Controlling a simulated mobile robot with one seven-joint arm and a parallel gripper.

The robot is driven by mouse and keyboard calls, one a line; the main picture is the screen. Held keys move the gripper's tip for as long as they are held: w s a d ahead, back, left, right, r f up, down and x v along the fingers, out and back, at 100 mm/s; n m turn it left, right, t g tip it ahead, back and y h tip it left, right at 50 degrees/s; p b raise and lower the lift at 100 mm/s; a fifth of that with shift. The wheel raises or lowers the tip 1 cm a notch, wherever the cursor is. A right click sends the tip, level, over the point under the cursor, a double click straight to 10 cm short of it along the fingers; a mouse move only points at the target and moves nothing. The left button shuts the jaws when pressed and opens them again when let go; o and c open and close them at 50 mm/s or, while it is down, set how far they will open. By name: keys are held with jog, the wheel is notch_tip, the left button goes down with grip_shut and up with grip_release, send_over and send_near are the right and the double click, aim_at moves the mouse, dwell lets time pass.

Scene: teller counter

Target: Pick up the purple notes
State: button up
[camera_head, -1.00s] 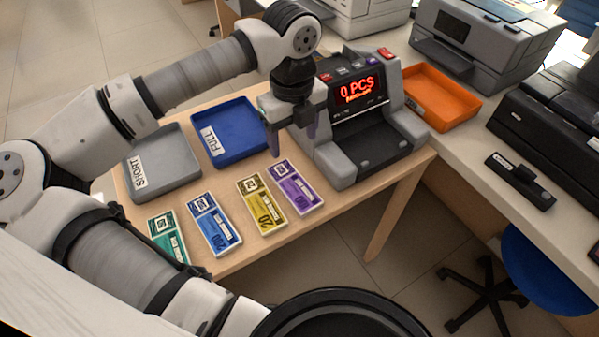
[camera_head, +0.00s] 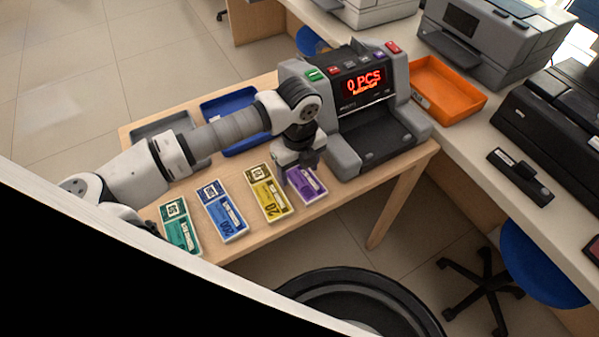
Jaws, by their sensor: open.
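The purple notes (camera_head: 310,189) lie in a white-edged holder on the wooden table, at the right end of a row of note stacks. My gripper (camera_head: 299,180) is open and directly over the purple notes, covering their far-left part. One finger shows near their left edge. I cannot tell whether the fingers touch the notes.
Yellow (camera_head: 268,194), blue (camera_head: 222,213) and green notes (camera_head: 179,226) lie in a row to the left. A counting machine (camera_head: 358,110) showing 0 PCS stands behind right. A blue tray (camera_head: 213,106) and grey tray (camera_head: 150,130) are behind, partly hidden by my arm.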

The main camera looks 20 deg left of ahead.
jog(key=shift+f, duration=0.2)
jog(key=shift+c, duration=0.2)
jog(key=c, duration=0.7)
jog(key=shift+r, duration=0.2)
jog(key=shift+c, duration=0.2)
notch_tip(320, 180, up, 20)
jog(key=b, duration=0.2)
jog(key=shift+w+b, duration=0.15)
jog(key=shift+b, duration=0.15)
